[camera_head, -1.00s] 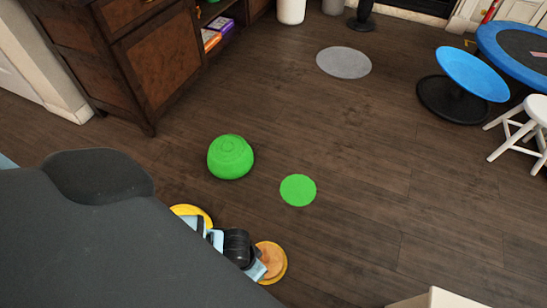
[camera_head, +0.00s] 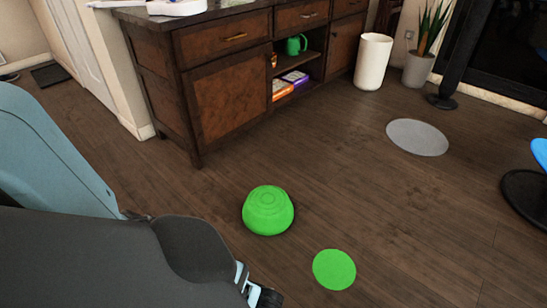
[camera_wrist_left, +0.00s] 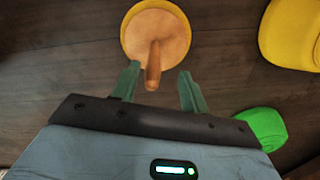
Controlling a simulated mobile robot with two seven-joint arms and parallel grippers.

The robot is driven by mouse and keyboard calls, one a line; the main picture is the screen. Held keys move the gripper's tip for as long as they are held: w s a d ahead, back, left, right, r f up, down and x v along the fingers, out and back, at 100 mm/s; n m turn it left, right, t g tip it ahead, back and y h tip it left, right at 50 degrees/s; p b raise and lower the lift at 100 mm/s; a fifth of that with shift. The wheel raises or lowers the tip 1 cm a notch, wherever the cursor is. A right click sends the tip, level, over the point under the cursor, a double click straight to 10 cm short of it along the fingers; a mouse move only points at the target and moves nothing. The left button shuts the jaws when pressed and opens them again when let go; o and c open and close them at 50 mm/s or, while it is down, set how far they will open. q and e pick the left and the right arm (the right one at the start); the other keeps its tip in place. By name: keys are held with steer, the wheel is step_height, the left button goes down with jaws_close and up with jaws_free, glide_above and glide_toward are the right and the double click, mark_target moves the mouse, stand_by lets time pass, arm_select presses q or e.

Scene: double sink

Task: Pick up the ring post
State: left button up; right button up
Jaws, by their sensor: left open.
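The ring post (camera_wrist_left: 176,38) shows at the top of the left wrist view, as a round tan piece with a yellow rim and a wooden post pointing down the picture. My left gripper (camera_wrist_left: 158,88) is open, with its two green fingers apart. My right gripper is in neither view.
A yellow object (camera_wrist_left: 292,35) and a green one (camera_wrist_left: 263,127) lie right of the gripper. The head view shows a green rounded object (camera_head: 268,211), a flat green disc (camera_head: 334,270), a grey disc (camera_head: 417,137) and a wooden cabinet (camera_head: 230,92). Much dark wood floor is clear.

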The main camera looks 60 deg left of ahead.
arm_select(q)
steer(key=shift+w+d+f, duration=0.1)
steer(key=shift+f, duration=0.2)
steer(key=f+b, duration=0.2)
steer(key=f, duration=0.1)
steer(key=f+b, duration=0.1)
steer(key=b, duration=0.1)
steer(key=shift+w+d+f, duration=0.3)
steer(key=shift+w+d, duration=0.05)
steer(key=shift+c, duration=1.2)
jaws_close()
